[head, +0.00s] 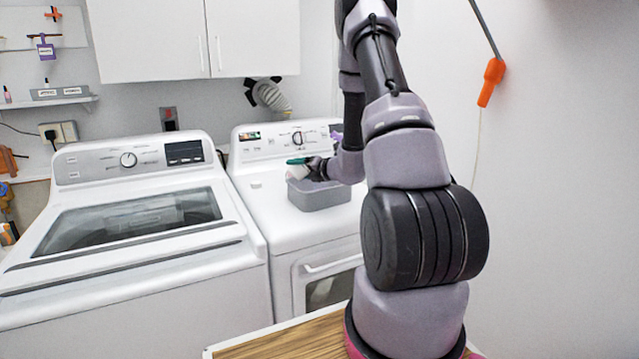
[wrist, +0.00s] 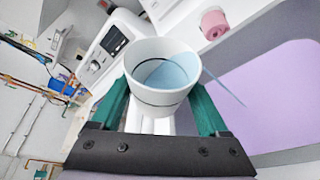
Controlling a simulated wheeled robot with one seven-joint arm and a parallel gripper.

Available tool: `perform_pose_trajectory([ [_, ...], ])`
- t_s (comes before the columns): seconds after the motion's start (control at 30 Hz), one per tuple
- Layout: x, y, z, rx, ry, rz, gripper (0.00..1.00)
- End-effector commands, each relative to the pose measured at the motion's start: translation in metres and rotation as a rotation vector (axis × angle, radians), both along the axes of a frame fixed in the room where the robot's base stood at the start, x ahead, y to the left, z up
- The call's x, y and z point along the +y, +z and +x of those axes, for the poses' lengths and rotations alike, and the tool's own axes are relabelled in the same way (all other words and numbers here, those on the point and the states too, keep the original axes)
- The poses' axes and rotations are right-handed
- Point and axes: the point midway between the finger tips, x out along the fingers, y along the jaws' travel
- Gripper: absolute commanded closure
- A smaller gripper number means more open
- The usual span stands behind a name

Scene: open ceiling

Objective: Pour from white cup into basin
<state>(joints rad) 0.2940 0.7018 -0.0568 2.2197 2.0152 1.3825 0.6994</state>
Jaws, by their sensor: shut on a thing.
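The white cup (wrist: 140,95) is between the green fingers of my gripper (wrist: 160,108) in the wrist view. It holds pale blue liquid (wrist: 170,75), and a thin blue streak runs from its right rim. The room looks tilted in this view, so the cup appears tipped. In the head view, my gripper (head: 298,162) is over the left part of the grey basin (head: 322,198), which sits on the right-hand white machine. The cup is small there and partly hidden. A grey-edged lavender surface (wrist: 270,105) beside the cup appears to be the basin.
The right-hand machine (head: 310,238) stands beside a white washer (head: 130,260) with a glass lid. White cabinets (head: 200,40) hang above. A wooden surface (head: 285,348) is in front. A pink cylindrical object (wrist: 214,25) shows beyond the cup.

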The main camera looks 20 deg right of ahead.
Motion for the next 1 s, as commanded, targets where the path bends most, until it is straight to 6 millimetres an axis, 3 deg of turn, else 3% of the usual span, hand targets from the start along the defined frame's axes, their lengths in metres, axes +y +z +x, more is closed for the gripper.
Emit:
perform_pose_trajectory([
  [1.0,-0.0004,0.0021,0.0004,0.005,-0.002,0.112,0.82],
])
